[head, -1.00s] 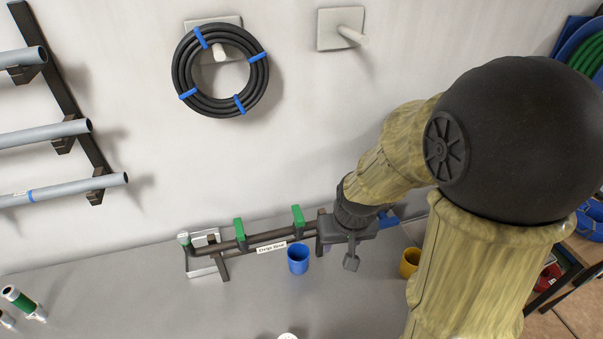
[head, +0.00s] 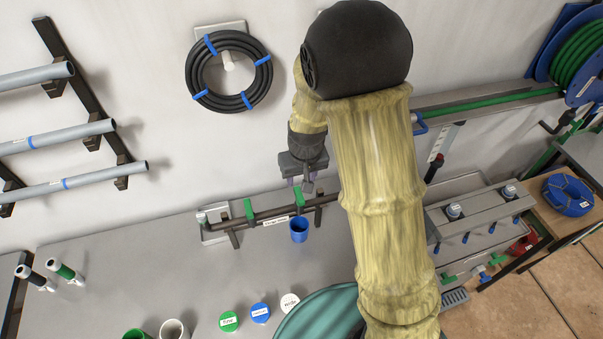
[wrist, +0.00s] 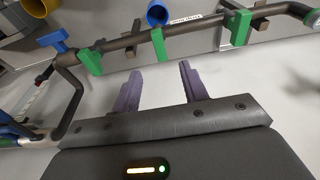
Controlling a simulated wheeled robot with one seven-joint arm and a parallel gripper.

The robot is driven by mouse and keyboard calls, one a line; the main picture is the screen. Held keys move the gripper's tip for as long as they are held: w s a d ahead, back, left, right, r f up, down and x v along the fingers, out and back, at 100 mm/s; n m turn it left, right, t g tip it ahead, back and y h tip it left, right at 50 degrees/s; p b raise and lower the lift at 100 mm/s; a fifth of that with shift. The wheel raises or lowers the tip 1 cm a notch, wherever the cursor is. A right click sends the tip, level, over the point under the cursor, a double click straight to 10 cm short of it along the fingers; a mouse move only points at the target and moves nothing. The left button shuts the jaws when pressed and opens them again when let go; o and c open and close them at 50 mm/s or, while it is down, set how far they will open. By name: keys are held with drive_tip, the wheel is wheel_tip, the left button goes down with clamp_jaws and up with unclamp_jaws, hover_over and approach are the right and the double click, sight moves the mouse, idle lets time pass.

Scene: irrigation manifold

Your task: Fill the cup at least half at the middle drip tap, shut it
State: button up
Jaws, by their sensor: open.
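The blue cup (head: 299,232) stands on the bench in front of the dark drip-line pipe, by the white label. It also shows at the top of the wrist view (wrist: 157,13). The green tap lever (head: 300,197) nearest the cup shows in the wrist view too (wrist: 158,47), and looks like the middle tap. Another green lever (head: 249,208) is left of it, and a further green one (wrist: 88,60) shows only in the wrist view. My open, empty gripper (wrist: 160,72) is near the middle lever, apart from it. Water and fill level cannot be seen.
A yellow cup (wrist: 38,8) and a blue lever (wrist: 50,43) show in the wrist view. Green (head: 229,322), blue (head: 260,314) and white (head: 290,303) discs lie on the front bench. A hose coil (head: 229,73) hangs on the wall.

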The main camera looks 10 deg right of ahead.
sight(300, 194)
drive_tip(key=shift+f, duration=0.1)
drive_tip(key=f+b, duration=0.3)
drive_tip(key=f, duration=0.1)
drive_tip(key=w+f+b, duration=0.1)
drive_tip(key=f+b, duration=0.2)
drive_tip(key=w+f+b, duration=0.1)
drive_tip(key=f+b, duration=0.1)
drive_tip(key=f, duration=0.2)
drive_tip(key=shift+w+a+f+b, duration=0.15)
drive_tip(key=shift+w+f+b, duration=0.15)
drive_tip(key=shift+b, duration=0.1)
drive_tip(key=shift+s, duration=0.1)
drive_tip(key=c, duration=0.9)
